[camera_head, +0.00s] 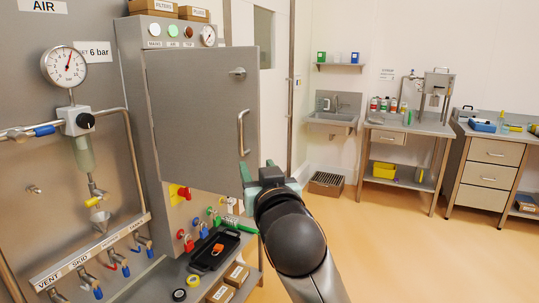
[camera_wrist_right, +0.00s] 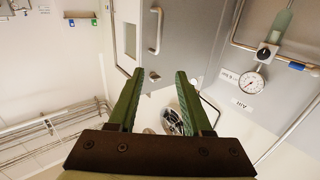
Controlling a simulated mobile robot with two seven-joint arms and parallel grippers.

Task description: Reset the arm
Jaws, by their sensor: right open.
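My right arm (camera_head: 291,240) reaches up from the bottom of the head view. My right gripper (camera_head: 262,172) is beside the lower right corner of the grey cabinet door (camera_head: 195,110), below its bar handle (camera_head: 242,132). In the right wrist view the gripper (camera_wrist_right: 160,75) shows two green fingers spread apart with nothing between them. The door handle (camera_wrist_right: 156,30) shows there above the fingertips, apart from them. Whether the gripper touches the door cannot be told. My left gripper is not in view.
A black tray (camera_head: 216,250) with padlocks around it lies on the shelf below the cabinet. A pressure gauge (camera_head: 63,66) and pipes are at left. A sink (camera_head: 330,122), a bench (camera_head: 410,125) and a drawer unit (camera_head: 490,175) stand farther back. The floor (camera_head: 420,250) at right is clear.

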